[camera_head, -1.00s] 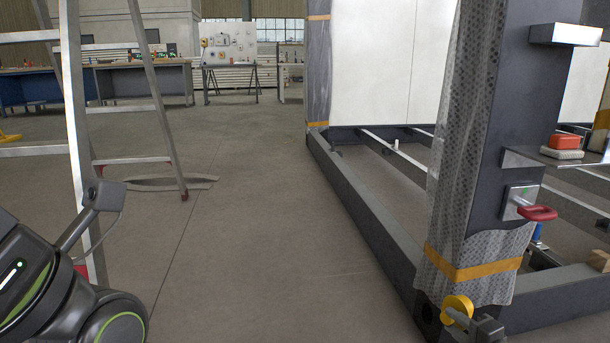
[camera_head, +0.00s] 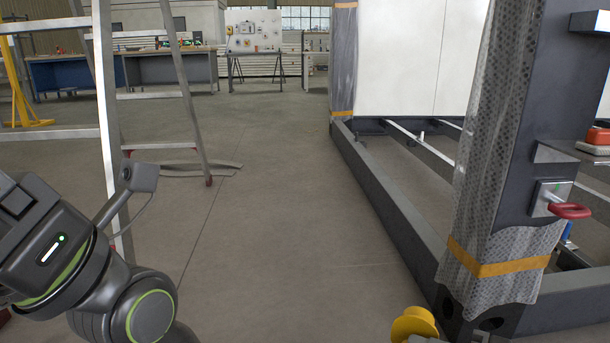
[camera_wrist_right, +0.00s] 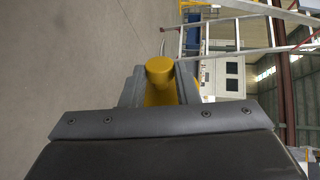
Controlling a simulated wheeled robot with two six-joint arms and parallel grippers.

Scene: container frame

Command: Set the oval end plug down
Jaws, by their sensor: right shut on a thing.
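The yellow end plug (camera_head: 414,325) shows at the bottom edge of the head view, partly cut off, left of the frame's near corner. In the right wrist view the plug (camera_wrist_right: 160,70) sits between the two grey fingers of my right gripper (camera_wrist_right: 161,88), which is shut on it. Its rounded end sticks out past the fingertips. The plug is held in the air, with bare floor behind it in the wrist view. My left arm is at the left of the head view, but its gripper fingers are not visible.
The dark container frame (camera_head: 383,205) has a wrapped corner post (camera_head: 490,190) with an orange strap and dark openings (camera_head: 489,323) at its foot. A red handle (camera_head: 570,211) juts from the post. A ladder (camera_head: 108,120) stands at left. The floor (camera_head: 290,240) between is clear.

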